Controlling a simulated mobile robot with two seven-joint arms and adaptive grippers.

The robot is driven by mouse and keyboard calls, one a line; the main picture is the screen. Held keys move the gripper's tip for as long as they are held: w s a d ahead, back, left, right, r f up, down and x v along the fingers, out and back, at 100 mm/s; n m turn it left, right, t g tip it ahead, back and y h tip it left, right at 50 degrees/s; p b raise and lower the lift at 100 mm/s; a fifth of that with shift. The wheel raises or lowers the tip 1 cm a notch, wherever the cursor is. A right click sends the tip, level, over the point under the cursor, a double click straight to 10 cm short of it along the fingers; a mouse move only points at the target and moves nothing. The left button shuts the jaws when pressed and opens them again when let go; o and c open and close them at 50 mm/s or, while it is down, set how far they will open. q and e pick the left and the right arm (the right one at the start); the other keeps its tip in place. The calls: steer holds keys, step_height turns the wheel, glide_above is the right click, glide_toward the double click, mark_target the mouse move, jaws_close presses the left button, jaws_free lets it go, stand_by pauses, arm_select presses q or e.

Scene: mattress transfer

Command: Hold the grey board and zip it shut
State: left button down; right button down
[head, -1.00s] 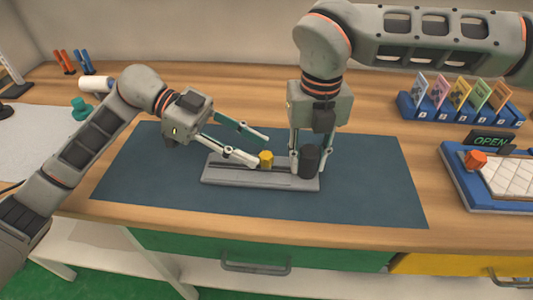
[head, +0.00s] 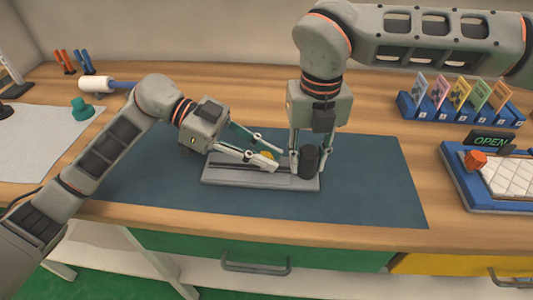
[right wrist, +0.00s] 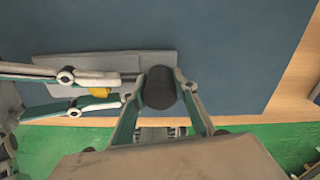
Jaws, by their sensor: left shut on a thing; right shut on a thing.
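The grey board (head: 215,178) lies on the blue mat, a dark slot running along it; it also shows in the right wrist view (right wrist: 105,62). My right gripper (head: 308,167) points down, shut on a black cylinder (head: 309,160) at the board's right end.
The blue mat (head: 375,185) is clear right of the board. A blue tray (head: 460,190) with a quilted white pad stands at the right, near a card rack (head: 460,115) and an OPEN sign (head: 489,139). A green knob (head: 81,109) stands at the left.

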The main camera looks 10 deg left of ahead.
arm_select(q)
steer(key=a, duration=1.1)
steer(key=shift+a, duration=0.25)
arm_select(e)
steer(key=shift+w, duration=0.1)
steer(key=shift+d, duration=0.1)
arm_select(q)
steer(key=c, duration=1.9)
jaws_free()
steer(key=v, duration=1.2)
